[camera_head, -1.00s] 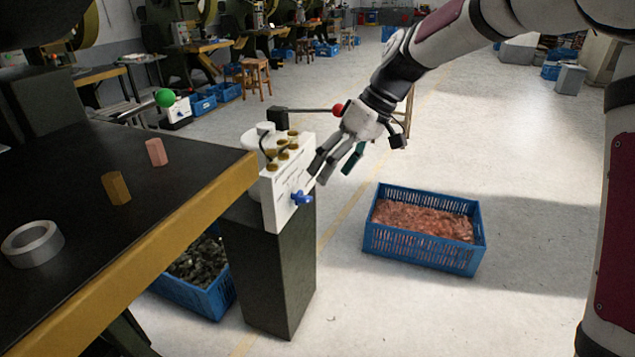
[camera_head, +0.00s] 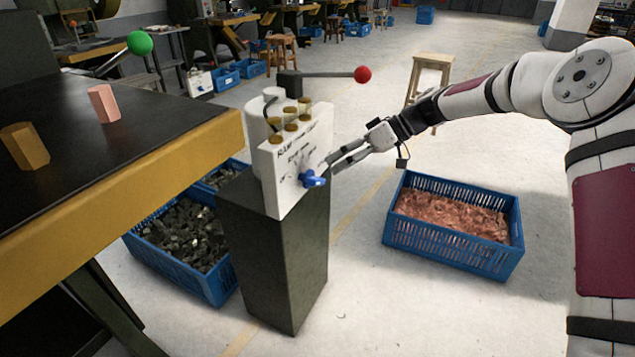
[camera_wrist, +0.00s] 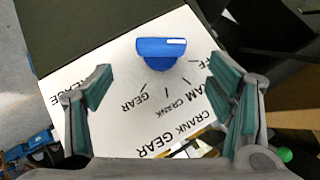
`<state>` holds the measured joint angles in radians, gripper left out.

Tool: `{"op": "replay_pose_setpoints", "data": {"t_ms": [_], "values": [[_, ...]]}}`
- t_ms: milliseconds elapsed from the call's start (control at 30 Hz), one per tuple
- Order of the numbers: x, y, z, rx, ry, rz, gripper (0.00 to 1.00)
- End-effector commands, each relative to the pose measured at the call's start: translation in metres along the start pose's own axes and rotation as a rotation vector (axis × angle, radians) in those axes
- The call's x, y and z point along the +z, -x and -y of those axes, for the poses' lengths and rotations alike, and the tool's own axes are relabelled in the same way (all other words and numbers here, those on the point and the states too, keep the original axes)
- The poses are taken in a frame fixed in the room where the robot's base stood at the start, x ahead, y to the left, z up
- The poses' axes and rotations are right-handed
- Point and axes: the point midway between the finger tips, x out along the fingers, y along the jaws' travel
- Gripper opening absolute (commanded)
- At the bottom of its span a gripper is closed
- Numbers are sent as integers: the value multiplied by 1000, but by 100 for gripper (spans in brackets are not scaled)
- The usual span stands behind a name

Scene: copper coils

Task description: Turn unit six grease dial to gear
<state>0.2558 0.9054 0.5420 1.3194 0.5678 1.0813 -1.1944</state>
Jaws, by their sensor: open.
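The grease dial (camera_head: 313,179) is a blue knob on the front of a white panel (camera_head: 280,186). In the wrist view the dial (camera_wrist: 160,52) shows a horizontal bar with a white mark at its right end, on the side of a partly visible label that seems to read OFF. The word GEAR (camera_wrist: 131,103) is printed below left of the knob; CRANK and other labels are lower and to the right. My gripper (camera_head: 332,165) is open and empty in front of the panel. In the wrist view its fingers (camera_wrist: 162,82) are apart, below and either side of the dial, not touching it.
The panel stands on a dark pedestal (camera_head: 275,265). A black table with a yellow edge (camera_head: 130,170) is close on the left. A red-ended lever (camera_head: 362,74) sticks out above the panel. A blue crate of copper (camera_head: 450,240) sits on the floor at right.

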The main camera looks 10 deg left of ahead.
Motion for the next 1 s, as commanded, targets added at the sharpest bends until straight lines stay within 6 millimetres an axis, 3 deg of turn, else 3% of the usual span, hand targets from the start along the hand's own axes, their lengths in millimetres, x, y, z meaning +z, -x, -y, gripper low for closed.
{"op": "replay_pose_setpoints", "data": {"t_ms": [200, 400, 600, 867, 1000], "values": [[1, -46, 0, -2, 0, 2, 75], [1, -73, 0, -1, 0, 1, 75], [0, -84, 0, 0, -1, 0, 75], [0, -85, 0, 1, -1, 0, 75], [0, -84, 0, 1, -1, 0, 48]]}}
